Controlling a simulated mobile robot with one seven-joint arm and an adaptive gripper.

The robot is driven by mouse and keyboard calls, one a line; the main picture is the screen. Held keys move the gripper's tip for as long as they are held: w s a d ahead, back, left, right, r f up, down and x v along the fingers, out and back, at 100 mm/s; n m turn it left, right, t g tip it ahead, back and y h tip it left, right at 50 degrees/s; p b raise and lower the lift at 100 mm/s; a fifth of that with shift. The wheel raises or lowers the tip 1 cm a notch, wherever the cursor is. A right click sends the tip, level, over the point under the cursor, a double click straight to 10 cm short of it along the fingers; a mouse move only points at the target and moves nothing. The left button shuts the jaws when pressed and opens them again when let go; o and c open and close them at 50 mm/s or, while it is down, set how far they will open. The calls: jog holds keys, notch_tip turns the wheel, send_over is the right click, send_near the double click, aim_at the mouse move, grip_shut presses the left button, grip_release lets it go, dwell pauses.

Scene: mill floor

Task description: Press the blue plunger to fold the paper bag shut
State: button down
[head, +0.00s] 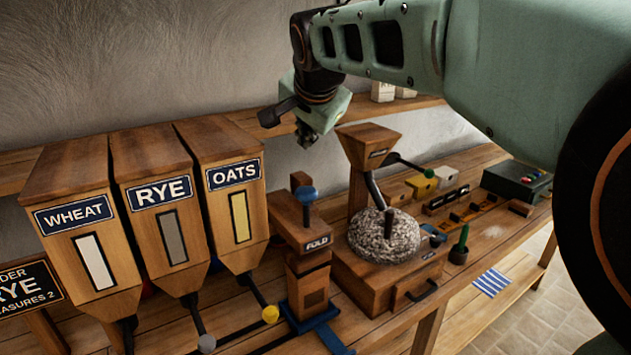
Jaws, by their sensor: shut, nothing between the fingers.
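The blue plunger (308,195) is a blue knob on top of the wooden press labelled FOLD (317,243), in the middle of the bench. Under the press head, a brown box-like shape (306,290) with a darker square on its front stands on a blue base (325,335). It may be the paper bag, but I cannot tell for sure. My gripper (307,139) is shut and empty. It hangs in the air above the plunger in the picture, apart from it, in front of the wall shelf.
Left of the press stand the WHEAT (75,235), RYE (160,210) and OATS (225,195) bins, with levers below. To the right are a wooden hopper (368,145), a round grindstone (384,236) and a dark box with coloured buttons (517,183).

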aim_at(307, 193)
notch_tip(307, 193, down, 8)
jog(key=b, duration=0.5)
jog(key=shift+r, duration=0.1)
dwell(1.1)
jog(key=shift+f+b, duration=0.4)
jog(key=shift+b, duration=0.3)
jog(key=shift+f+b, duration=1.95)
jog(key=shift+f, duration=0.2)
dwell(1.3)
jog(key=shift+r, duration=0.1)
jog(key=shift+r+p, duration=1.85)
jog(key=shift+r, duration=0.65)
jog(key=shift+r, duration=0.1)
